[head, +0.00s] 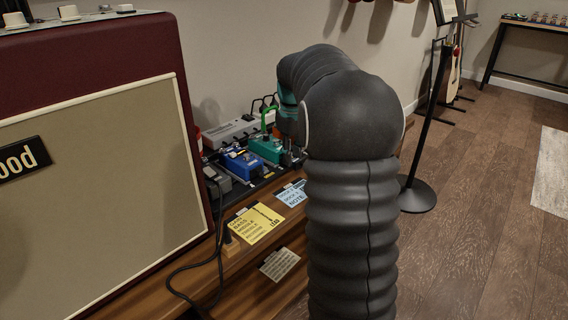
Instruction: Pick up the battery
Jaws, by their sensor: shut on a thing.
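My gripper (289,152) points down at the right part of the pedalboard, beside the green pedal. My own arm covers most of it. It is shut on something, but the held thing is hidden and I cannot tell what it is. I cannot make out a battery anywhere in the head view.
A blue pedal (243,165) and a green pedal (266,149) sit on the pedalboard on a wooden bench (248,258). Yellow (257,222) and blue (291,194) notes lie in front. A large amplifier (90,180) stands left. A black stand (418,197) stands right, near open floor.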

